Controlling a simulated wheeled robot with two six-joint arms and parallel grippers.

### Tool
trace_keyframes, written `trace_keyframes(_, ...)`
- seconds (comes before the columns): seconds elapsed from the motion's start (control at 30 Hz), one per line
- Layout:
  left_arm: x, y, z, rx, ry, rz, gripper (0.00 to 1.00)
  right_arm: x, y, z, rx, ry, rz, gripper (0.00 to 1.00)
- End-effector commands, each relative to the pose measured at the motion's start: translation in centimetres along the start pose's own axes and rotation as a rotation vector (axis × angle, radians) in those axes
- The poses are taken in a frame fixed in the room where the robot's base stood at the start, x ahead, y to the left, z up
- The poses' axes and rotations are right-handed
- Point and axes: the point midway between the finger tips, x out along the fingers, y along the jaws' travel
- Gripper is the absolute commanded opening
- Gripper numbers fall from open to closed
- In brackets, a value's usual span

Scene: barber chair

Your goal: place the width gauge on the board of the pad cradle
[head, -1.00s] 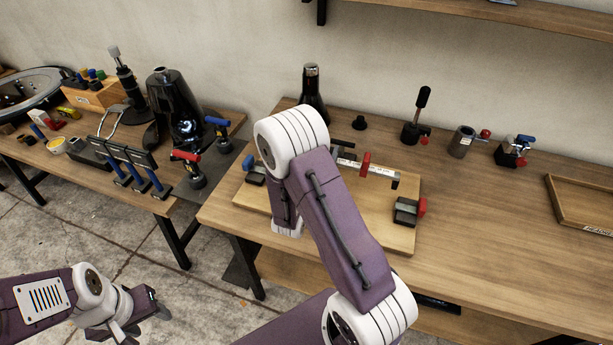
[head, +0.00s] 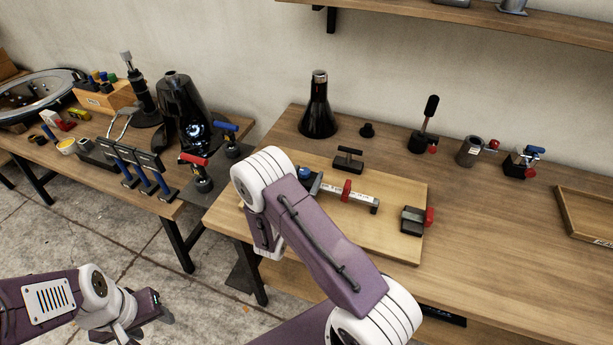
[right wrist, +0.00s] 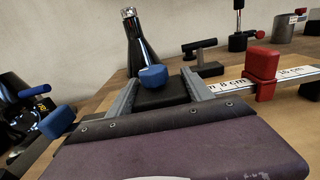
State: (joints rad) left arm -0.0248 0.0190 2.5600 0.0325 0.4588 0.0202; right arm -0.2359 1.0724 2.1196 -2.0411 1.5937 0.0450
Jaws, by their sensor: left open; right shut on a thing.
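The width gauge (head: 352,194) is a white ruled bar with a red slider (head: 347,190) and a dark block with a blue knob (right wrist: 152,76) at its left end. It lies over the wooden board (head: 395,243) of the pad cradle; I cannot tell if it touches. My right gripper (right wrist: 162,86) is shut on the gauge's dark end block; in the head view my arm hides most of it. A dark pad block with a red knob (head: 414,221) sits on the board's right side. My left gripper (head: 146,312) is open and empty over the floor, left of the bench.
A black T-handled block (head: 348,162) stands at the board's back edge. Behind it are a dark conical bottle (head: 318,110) and a small black knob (head: 367,130). A lever device (head: 425,130) and a wooden tray (head: 590,220) are to the right. The bench's front right is clear.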

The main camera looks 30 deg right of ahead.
Motion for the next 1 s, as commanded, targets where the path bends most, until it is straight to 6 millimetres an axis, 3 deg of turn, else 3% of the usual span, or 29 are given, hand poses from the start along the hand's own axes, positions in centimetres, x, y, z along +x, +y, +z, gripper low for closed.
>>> trace_keyframes(0.07, 0.3, 0.0, 0.0, 0.000, 0.000, 0.000, 0.52, 0.0, 0.0, -0.3, 0.000, -0.002, 0.000, 0.00)
trace_keyframes(0.1, 0.3, 0.0, 0.0, 0.000, 0.000, 0.000, 0.52, 0.0, 0.0, -0.3, 0.000, 0.000, 0.000, 0.65)
trace_keyframes(0.17, 0.2, 0.0, 0.0, 0.000, 0.000, 0.000, 0.52, 0.0, 0.0, -0.2, 0.000, 0.000, 0.000, 0.81)
trace_keyframes(0.57, -0.1, 0.0, 0.0, 0.000, 0.000, 0.000, 0.52, -0.2, 0.1, 0.1, -0.001, 0.001, 0.002, 0.81)
trace_keyframes(1.0, 1.2, 0.0, 0.1, 0.000, 0.000, 0.000, 0.52, -9.0, 0.2, -0.1, -0.001, 0.000, 0.006, 0.81)
